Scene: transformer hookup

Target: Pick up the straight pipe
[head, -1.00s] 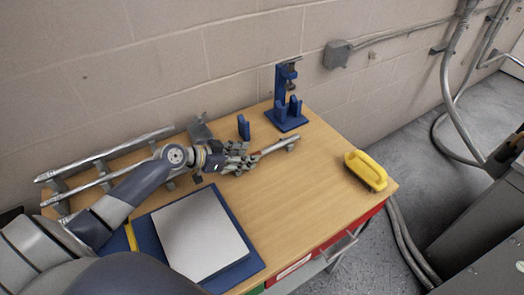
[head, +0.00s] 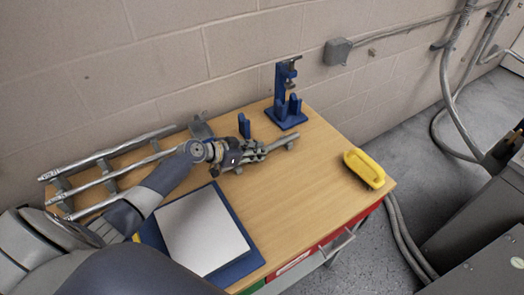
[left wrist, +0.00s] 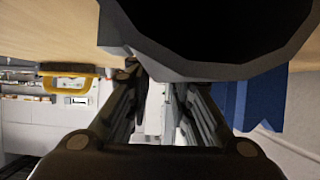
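A short grey straight pipe (head: 278,145) lies on the wooden table, right of the rack of long pipes. My left gripper (head: 258,151) is low over the table at the pipe's left end. The gripper hides that end, and I cannot tell whether they touch. In the left wrist view, the two fingers of my left gripper (left wrist: 160,95) stand apart with a bright gap between them. A large dark form covers the top middle of that view; I cannot tell what it is. My right gripper is not in view.
Long grey pipes (head: 112,150) lie on a rack at the left. A blue stand (head: 285,115) and small blue block (head: 244,125) are at the back. A yellow handled object (head: 364,170) lies right, and a grey plate on a blue mat (head: 243,266) in front. The table's right middle is clear.

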